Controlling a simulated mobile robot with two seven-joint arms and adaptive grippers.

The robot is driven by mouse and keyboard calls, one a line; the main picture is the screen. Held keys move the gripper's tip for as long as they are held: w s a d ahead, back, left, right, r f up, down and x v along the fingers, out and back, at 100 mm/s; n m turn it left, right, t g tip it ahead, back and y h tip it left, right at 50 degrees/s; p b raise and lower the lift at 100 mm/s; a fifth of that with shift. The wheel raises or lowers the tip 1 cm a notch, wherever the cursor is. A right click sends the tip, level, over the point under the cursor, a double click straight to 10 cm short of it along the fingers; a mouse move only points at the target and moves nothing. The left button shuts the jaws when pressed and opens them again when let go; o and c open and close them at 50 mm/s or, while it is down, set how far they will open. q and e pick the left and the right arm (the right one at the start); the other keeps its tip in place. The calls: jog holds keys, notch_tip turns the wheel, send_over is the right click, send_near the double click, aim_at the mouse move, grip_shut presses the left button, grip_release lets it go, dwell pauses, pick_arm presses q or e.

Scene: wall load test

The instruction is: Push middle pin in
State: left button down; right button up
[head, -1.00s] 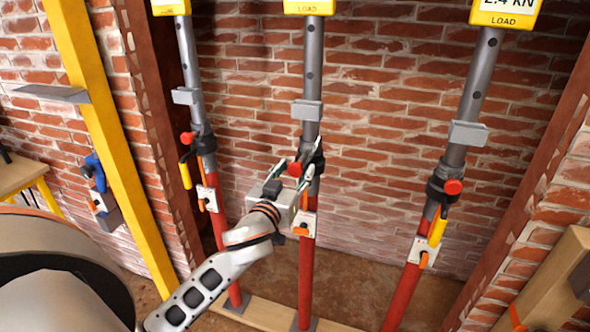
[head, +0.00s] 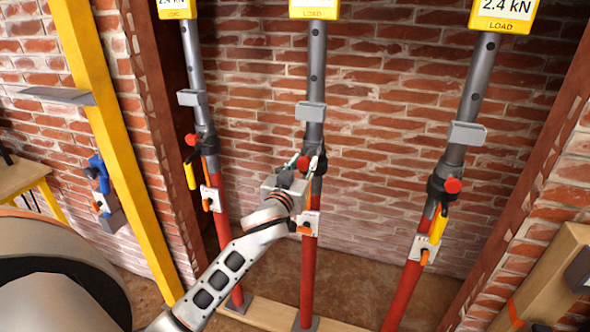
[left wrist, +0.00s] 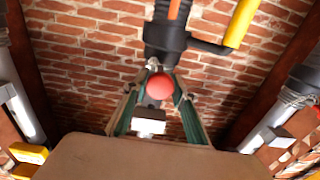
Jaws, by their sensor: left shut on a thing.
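The middle prop (head: 309,265) stands upright, with a red lower tube and a grey upper tube. The middle pin (head: 303,163) has a round red knob at the dark collar; it also shows in the left wrist view (left wrist: 160,87). My left gripper (head: 306,162) is at this collar, its fingers closed in on both sides of the knob and shut on it. In the left wrist view the fingers (left wrist: 166,78) converge at the knob. The gripper partly hides the collar in the head view, and the pin's shaft is hidden. My right gripper is not in view.
A left prop (head: 226,235) and a right prop (head: 403,295) stand on either side, each with a red knob and yellow handle. Yellow load displays (head: 506,14) top the props; the right one reads 2.4 kN. A brick wall (head: 390,130) is behind.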

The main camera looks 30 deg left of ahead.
pick_arm(q)
jog(key=shift+x, duration=1.25)
jog(key=shift+r, duration=0.1)
jog(key=c, duration=1.6)
grip_release()
jog(key=shift+w, duration=0.1)
jog(key=v, duration=1.2)
